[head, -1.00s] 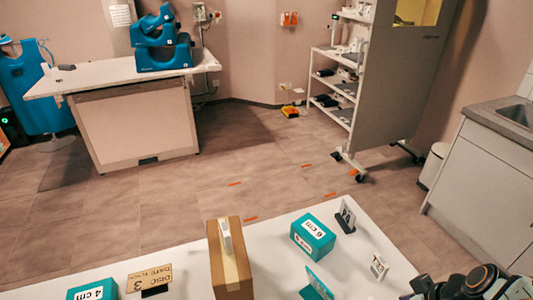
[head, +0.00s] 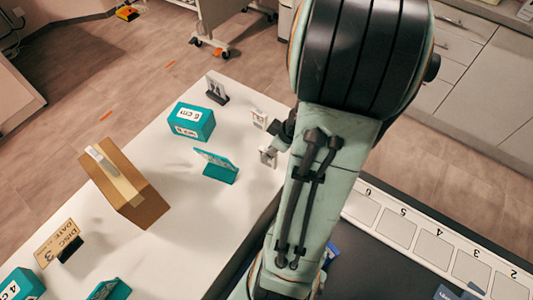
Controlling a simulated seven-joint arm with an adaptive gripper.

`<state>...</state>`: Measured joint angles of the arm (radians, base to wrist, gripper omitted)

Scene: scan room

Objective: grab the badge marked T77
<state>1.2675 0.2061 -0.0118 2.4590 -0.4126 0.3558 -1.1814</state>
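Small upright cards stand on the white table. One white card with dark marks on a black foot (head: 216,88) is at the far end. A small pale card-like piece (head: 260,118) is near the right edge, and another pale piece (head: 268,155) is just below it, beside my arm. I cannot read T77 on any of them, and I cannot tell whether the lower pale piece is a card or part of my gripper. My gripper is mostly hidden behind my arm; a dark part (head: 284,132) shows beside these pieces.
A teal 6 cm box (head: 191,121), a teal stand (head: 216,166), a cardboard box (head: 124,185) and a date sign (head: 58,243) stand on the white table (head: 185,235). A numbered slotted tray (head: 428,250) lies right of my arm. The table's middle front is clear.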

